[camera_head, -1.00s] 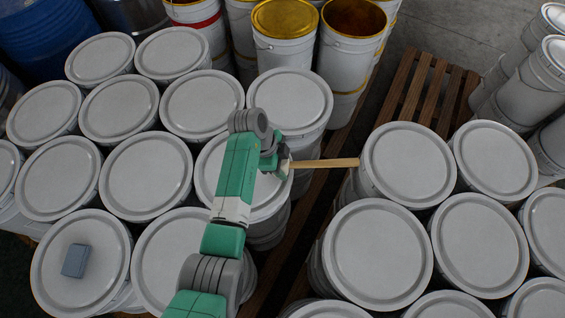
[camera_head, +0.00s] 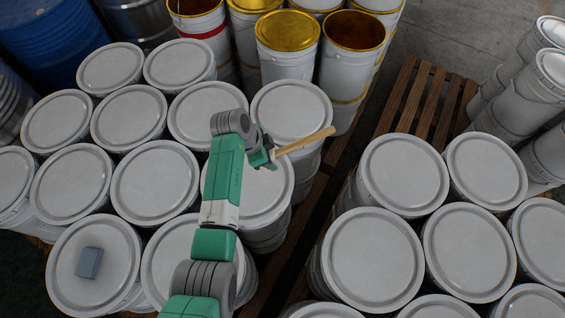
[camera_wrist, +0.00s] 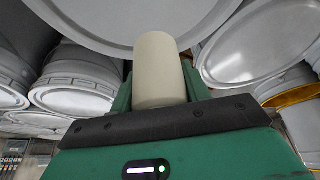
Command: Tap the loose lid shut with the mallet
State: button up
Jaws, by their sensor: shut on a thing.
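My gripper (camera_head: 266,158) is shut on the mallet (camera_head: 307,141), above a white drum lid (camera_head: 262,198) in the column of drums nearest the pallet gap. The mallet's tan wooden handle sticks out to the right and slants slightly upward in the head view. The mallet's head is not clearly seen there. In the wrist view a cream cylindrical part of the mallet (camera_wrist: 158,68) stands between the fingers, with a white lid (camera_wrist: 135,18) beyond it. My arm hides part of the lid below. I cannot tell which lid is loose.
White lidded drums crowd both sides. A grey-blue block (camera_head: 89,262) lies on a front left lid (camera_head: 65,285). Gold-topped drums (camera_head: 288,30) stand behind, one open (camera_head: 354,30). A wooden pallet (camera_head: 405,95) shows in the gap between groups.

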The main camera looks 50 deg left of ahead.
jog(key=s+a+r+n+y+p, duration=0.1)
jog(key=s+a+n+y, duration=0.2)
jog(key=a+n, duration=0.45)
jog(key=s+a+r+n+y, duration=0.2)
jog(key=s+a+n, duration=0.2)
jog(key=a+n, duration=0.3)
jog(key=shift+m, duration=0.45)
jog(key=f+b, duration=0.4)
jog(key=f, duration=0.1)
jog(key=f+b, duration=0.2)
jog(key=f, duration=0.1)
jog(key=shift+w+a+f+b, duration=0.2)
jog(key=shift+a+b, duration=0.1)
jog(key=shift+a, duration=0.1)
jog(key=shift+f, duration=0.15)
notch_tip(320, 180, up, 5)
jog(key=p, duration=0.4)
jog(key=shift+f, duration=0.1)
